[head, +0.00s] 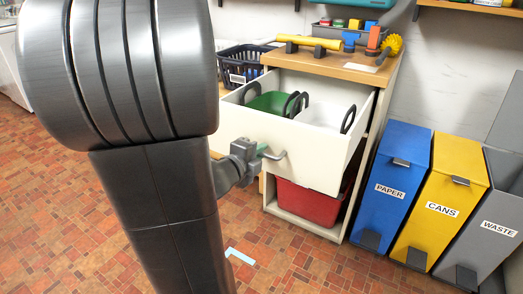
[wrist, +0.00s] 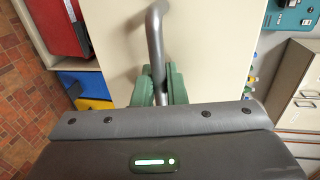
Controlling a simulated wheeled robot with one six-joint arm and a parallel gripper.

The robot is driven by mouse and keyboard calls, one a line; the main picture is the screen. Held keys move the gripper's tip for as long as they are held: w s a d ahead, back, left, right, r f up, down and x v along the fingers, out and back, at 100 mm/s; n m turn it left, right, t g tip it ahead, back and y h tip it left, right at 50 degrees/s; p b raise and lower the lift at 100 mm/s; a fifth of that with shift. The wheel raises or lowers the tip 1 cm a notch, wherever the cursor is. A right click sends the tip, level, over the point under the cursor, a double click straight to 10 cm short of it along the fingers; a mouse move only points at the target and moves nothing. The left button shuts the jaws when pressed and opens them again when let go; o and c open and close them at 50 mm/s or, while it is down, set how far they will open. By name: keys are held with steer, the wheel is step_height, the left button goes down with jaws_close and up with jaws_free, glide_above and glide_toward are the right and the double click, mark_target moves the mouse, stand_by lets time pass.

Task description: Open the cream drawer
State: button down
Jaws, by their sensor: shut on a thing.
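The cream drawer (head: 318,153) stands pulled out from a cabinet with a wooden top, and its inside shows in the head view. It holds a green bin (head: 268,103) and a white bin (head: 322,116), with dark handles showing. Its front (wrist: 205,45) fills much of the wrist view. A grey metal bar handle (head: 276,155) is on the drawer front, and it also shows in the wrist view (wrist: 154,35). My gripper (head: 262,149) has its green fingers (wrist: 158,88) closed around the handle. The fingertips are partly hidden by the handle and the gripper body.
A red bin (head: 308,203) sits in the open space below the drawer. Blue (head: 397,178), yellow (head: 440,212) and grey (head: 492,225) waste bins stand to the right. A dark basket (head: 243,62) is behind the drawer. The tiled floor in front is mostly clear.

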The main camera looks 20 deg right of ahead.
steer(key=c, duration=1.8)
jaws_free()
steer(key=shift+a, duration=0.1)
steer(key=p+v, duration=0.3)
steer(key=v, duration=1)
steer(key=shift+s+a, duration=0.2)
steer(key=shift+a, duration=0.1)
steer(key=shift+w+d, duration=0.1)
steer(key=shift+d, duration=0.05)
steer(key=shift+b+x, duration=1.55)
steer(key=shift+x, duration=5.25)
